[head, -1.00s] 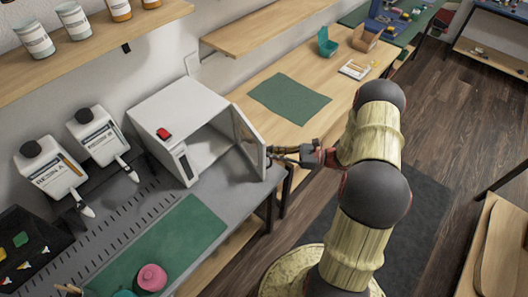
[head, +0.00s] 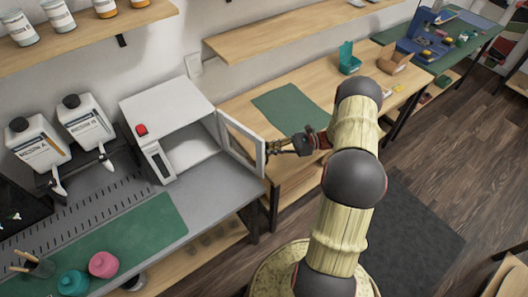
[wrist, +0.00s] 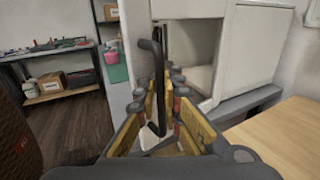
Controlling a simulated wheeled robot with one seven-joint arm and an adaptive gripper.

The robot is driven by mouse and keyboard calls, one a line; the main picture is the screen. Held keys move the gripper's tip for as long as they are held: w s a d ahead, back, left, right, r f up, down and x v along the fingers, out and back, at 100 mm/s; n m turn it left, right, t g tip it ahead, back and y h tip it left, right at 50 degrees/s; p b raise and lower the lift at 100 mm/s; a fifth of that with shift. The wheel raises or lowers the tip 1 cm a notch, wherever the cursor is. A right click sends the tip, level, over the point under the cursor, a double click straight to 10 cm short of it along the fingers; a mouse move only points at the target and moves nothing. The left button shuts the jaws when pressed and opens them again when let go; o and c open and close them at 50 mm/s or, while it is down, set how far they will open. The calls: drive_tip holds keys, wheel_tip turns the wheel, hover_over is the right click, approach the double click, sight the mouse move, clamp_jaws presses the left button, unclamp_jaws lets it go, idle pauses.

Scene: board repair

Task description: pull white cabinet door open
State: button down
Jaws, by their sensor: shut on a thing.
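The white cabinet (head: 168,105) stands on the grey workbench, with a red button on top and a dark panel on its front. Its framed door (head: 243,143) is swung outward on the right side, and the pale interior shows. My gripper (head: 272,147) is at the door's outer edge. In the wrist view, my gripper's yellow fingers (wrist: 158,110) are closed around the dark bent door handle (wrist: 152,48). The fingers hide part of the handle. The cabinet (wrist: 253,45) also shows to the right in the wrist view.
A wooden table with a green mat (head: 290,108) lies behind the door. Two white bottles (head: 85,122) stand left of the cabinet. A green mat (head: 135,228) and a pink jar (head: 103,265) are on the bench front.

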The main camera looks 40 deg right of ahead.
drive_tip(key=shift+f, duration=0.1)
idle(0.3)
drive_tip(key=c, duration=2.3)
unclamp_jaws()
drive_tip(key=shift+d, duration=0.1)
drive_tip(key=v, duration=1.2)
